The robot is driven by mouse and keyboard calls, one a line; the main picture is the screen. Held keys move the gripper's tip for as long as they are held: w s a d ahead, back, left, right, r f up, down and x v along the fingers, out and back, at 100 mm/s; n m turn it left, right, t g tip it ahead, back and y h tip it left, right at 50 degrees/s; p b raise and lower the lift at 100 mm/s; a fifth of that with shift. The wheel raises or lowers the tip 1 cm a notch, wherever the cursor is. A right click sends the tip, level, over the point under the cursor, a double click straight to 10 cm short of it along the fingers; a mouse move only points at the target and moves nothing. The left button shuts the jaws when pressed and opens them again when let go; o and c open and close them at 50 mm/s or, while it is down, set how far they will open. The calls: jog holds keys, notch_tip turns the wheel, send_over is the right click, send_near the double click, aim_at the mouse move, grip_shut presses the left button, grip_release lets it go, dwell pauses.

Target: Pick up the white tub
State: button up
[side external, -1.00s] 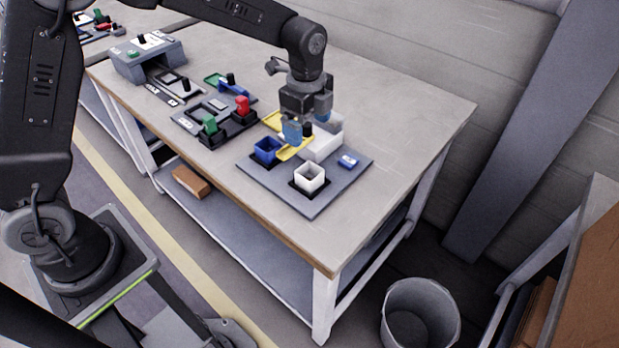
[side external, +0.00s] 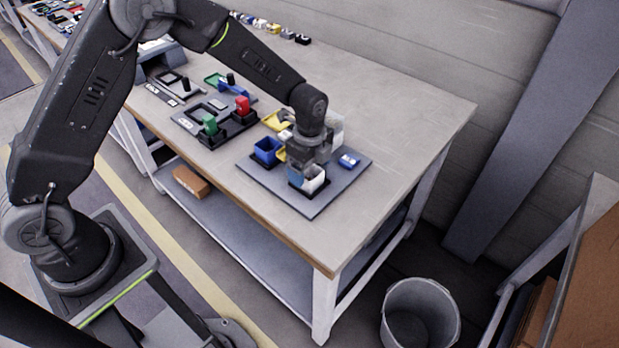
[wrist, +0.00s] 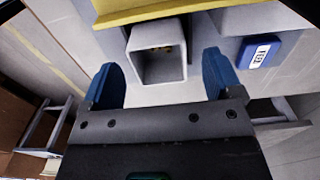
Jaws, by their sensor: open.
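The white tub (side external: 316,184) is a square, open-topped cup in a dark slot near the front corner of the grey board (side external: 298,208). My gripper (side external: 306,174) is directly over the tub, pointing down, and partly hides it in the side view. In the wrist view the white tub (wrist: 158,66) lies between the two blue fingers of my open gripper (wrist: 161,74), with a gap visible on each side. A few small yellowish bits show inside it. I cannot tell how low the fingertips reach along its walls.
A blue tub (side external: 266,150) stands just left of the white one. A yellow bar (wrist: 155,10) and a blue labelled block (wrist: 259,51) are close by, the block also on the board's right. Red and green handled fixtures (side external: 225,120) stand further left. The table's right side is clear.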

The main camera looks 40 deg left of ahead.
aim_at(309, 178)
jog(key=shift+f, duration=1.35)
jog(key=shift+c, duration=0.4)
jog(key=c, duration=0.9)
